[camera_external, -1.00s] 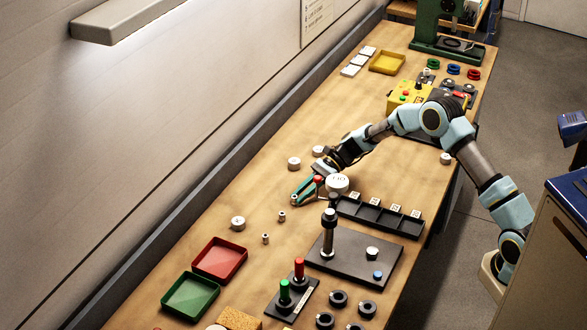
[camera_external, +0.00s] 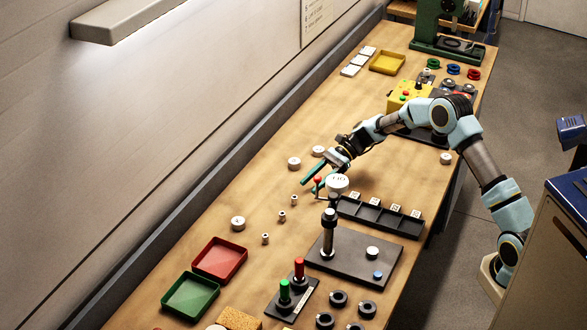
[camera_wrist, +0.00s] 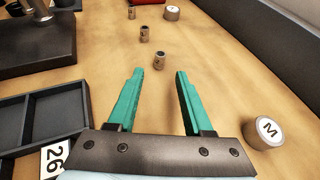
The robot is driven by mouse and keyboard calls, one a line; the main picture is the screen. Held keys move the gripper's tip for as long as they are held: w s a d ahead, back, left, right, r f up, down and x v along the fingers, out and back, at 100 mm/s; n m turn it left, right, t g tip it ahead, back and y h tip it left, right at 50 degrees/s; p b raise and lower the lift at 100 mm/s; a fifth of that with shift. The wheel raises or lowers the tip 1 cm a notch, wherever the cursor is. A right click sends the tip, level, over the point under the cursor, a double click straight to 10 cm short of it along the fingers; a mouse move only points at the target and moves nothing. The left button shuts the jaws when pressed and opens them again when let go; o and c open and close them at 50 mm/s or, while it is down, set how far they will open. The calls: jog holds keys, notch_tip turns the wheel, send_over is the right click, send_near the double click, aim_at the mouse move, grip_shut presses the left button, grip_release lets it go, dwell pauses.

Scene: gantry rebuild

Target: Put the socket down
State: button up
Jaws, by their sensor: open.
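Three small metal sockets stand upright in a loose row on the wooden bench. The nearest socket (camera_external: 294,200) is in front of my fingertips; in the wrist view this socket (camera_wrist: 160,61) shows just beyond the gap between them. The middle socket (camera_external: 282,216) and the farthest socket (camera_external: 265,238) stand beyond it. My gripper (camera_external: 309,186) has teal fingers, spread apart with nothing between them; in the wrist view the open gripper (camera_wrist: 158,73) is clear of every socket.
A black compartment tray (camera_external: 378,216) with number cards lies to the right of my gripper. A white capped cylinder (camera_wrist: 265,132) marked M stands right of my fingers in the wrist view. A black base with a post (camera_external: 328,235), a red tray (camera_external: 220,259) and a green tray (camera_external: 190,297) stand nearer the camera.

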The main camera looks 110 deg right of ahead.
jog(key=b+v, duration=0.1)
jog(key=v, duration=0.6)
dwell(0.3)
